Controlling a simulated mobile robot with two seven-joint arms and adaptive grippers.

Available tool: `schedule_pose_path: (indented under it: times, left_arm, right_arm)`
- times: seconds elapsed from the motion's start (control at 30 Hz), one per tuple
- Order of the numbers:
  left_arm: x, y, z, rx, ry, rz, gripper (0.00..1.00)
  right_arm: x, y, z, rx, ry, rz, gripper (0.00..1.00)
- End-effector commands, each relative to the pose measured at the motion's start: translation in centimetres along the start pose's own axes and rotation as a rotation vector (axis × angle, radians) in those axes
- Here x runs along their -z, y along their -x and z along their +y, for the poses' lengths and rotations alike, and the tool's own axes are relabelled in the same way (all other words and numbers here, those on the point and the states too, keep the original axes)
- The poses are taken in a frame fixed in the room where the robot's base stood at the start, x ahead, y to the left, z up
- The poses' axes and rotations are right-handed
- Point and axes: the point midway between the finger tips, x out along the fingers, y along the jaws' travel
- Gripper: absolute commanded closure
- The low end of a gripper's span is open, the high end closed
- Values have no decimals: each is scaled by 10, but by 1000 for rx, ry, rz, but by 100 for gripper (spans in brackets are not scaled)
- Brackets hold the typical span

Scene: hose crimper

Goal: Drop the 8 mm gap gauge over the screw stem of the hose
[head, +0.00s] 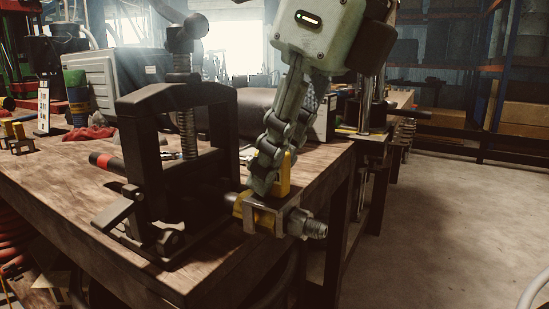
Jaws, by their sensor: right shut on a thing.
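The black screw press (182,150) stands on the near part of the wooden bench. The hose end sticks out of its right side, and its threaded metal stem (314,229) points right past the bench edge. My right gripper (268,180) comes down from above and is shut on the upright yellow handle (284,172) of a gap gauge. The gauge's grey metal body (270,213) is at the stem, behind the hex nut, and seems to straddle it. My fingers hide part of the gauge, so I cannot tell how far down it sits. My left gripper is not in view.
More yellow-and-metal gauges (19,138) stand at the bench's far left. A red-banded black handle (108,161) lies beside the press. A red cloth (88,133) and a grey case (118,85) are behind it. Open floor (460,235) lies to the right.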

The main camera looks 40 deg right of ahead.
Motion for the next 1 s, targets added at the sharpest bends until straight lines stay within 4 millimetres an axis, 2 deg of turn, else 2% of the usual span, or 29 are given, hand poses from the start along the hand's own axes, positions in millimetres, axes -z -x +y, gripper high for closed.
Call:
schedule_pose_path:
  times: [0.97,1.0]
  left_arm:
    - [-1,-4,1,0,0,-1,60]
    - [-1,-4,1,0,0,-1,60]
  right_arm:
    - [2,-4,0,0,0,0,100]
    - [2,-4,0,0,0,0,82]
